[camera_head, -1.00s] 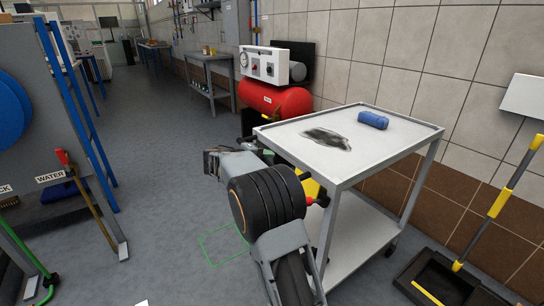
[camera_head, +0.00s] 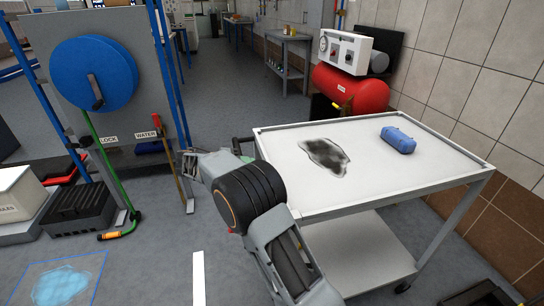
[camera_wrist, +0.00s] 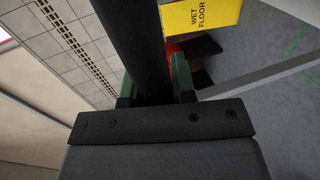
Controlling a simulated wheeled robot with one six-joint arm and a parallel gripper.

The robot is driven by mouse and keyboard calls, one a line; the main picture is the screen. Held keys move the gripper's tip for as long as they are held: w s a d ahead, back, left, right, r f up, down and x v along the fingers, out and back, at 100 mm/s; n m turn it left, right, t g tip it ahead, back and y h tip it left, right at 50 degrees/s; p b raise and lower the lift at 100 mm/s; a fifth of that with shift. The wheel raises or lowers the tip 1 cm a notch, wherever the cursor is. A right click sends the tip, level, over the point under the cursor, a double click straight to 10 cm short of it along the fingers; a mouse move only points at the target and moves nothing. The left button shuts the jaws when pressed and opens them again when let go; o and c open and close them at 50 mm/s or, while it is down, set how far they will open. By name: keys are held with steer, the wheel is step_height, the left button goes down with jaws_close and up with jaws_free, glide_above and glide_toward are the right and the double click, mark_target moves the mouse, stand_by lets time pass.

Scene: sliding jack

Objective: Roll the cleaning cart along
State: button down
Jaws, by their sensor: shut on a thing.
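The cleaning cart (camera_head: 385,197) is a pale two-shelf trolley at the right of the head view, with a dark smear (camera_head: 325,156) and a blue roll-like object (camera_head: 398,140) on its top. In the wrist view, my gripper (camera_wrist: 156,84) is shut around a thick black bar (camera_wrist: 130,35), apparently the cart's handle. The green fingers lie on either side of the bar. In the head view my arm hides the fingers and most of the handle. A yellow "WET FLOOR" sign (camera_wrist: 202,14) shows beyond the bar in the wrist view.
A blue-outlined puddle (camera_head: 55,282) lies on the floor at lower left. A panel with a blue reel (camera_head: 93,76) and a black crate (camera_head: 75,212) stand at left. A red compressor (camera_head: 350,92) is by the tiled wall behind the cart. The far aisle floor (camera_head: 228,85) is open.

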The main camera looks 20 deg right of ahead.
steer(key=w+a+p, duration=0.2)
steer(key=a+p, duration=1.2)
steer(key=a, duration=0.2)
steer(key=shift+w+a, duration=0.2)
steer(key=shift+a, duration=0.05)
steer(key=c, duration=0.9)
jaws_free()
steer(key=shift+c, duration=0.2)
